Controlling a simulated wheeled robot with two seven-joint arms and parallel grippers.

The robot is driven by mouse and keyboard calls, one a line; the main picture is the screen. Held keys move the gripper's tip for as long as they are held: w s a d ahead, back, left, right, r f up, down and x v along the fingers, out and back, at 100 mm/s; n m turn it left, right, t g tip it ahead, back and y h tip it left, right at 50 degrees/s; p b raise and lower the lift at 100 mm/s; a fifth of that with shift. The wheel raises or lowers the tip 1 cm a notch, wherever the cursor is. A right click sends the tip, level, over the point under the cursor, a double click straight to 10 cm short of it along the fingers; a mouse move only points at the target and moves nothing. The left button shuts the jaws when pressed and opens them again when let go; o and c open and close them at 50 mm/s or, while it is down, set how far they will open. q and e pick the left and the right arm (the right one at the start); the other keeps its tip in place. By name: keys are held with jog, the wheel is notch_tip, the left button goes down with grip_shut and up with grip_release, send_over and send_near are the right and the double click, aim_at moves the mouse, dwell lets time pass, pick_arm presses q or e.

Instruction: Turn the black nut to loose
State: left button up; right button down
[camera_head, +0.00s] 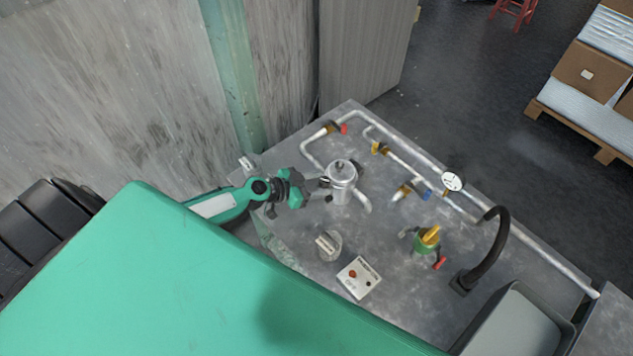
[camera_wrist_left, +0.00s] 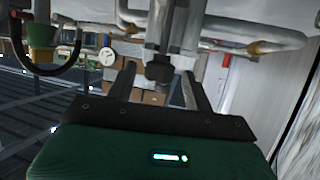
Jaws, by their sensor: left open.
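The black nut (camera_wrist_left: 158,70) shows in the left wrist view at the end of a grey metal cylinder (camera_wrist_left: 161,28). It appears between the fingers of my left gripper (camera_wrist_left: 160,84), with a gap on each side. In the head view my left gripper (camera_head: 325,189) comes in from the left and reaches the near-left side of a silver canister (camera_head: 343,181). A dark knob (camera_head: 339,164) tops the canister; the nut is too small there to identify surely. The left gripper is open and holds nothing. My right gripper is not in view.
Pipes with a gauge (camera_head: 452,181) run along the bench's (camera_head: 400,285) far edge. A green valve (camera_head: 427,241), a black hose (camera_head: 496,240), a button box (camera_head: 358,277) and a grey bin (camera_head: 520,325) stand right of and nearer than the canister.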

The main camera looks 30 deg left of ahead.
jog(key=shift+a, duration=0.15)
pick_arm(q)
jog(key=c, duration=1)
jog(key=shift+d+r+n+p, duration=0.1)
jog(key=shift+n+p, duration=0.2)
jog(key=shift+p, duration=0.4)
jog(key=n+y+p, duration=0.2)
jog(key=p, duration=0.2)
jog(key=n+t+y+p, duration=0.1)
jog(key=n+y+p, duration=0.1)
jog(key=p, duration=0.3)
jog(key=d+n+t+y+p, duration=0.1)
jog(key=y+p, duration=0.2)
jog(key=p, duration=0.1)
jog(key=shift+s+d+r+n+p, duration=0.1)
jog(key=shift+s+r+n+p, duration=0.1)
jog(key=shift+n+p, duration=0.2)
jog(key=shift+w+d+f+n+y+p, duration=0.1)
jog(key=shift+d+n+y+p, duration=0.05)
jog(key=shift+n+y+p, duration=0.75)
jog(key=shift+d+f+n+y+p, duration=0.1)
jog(key=shift+n+y+p, duration=0.3)
jog(key=shift+y+p, duration=0.15)
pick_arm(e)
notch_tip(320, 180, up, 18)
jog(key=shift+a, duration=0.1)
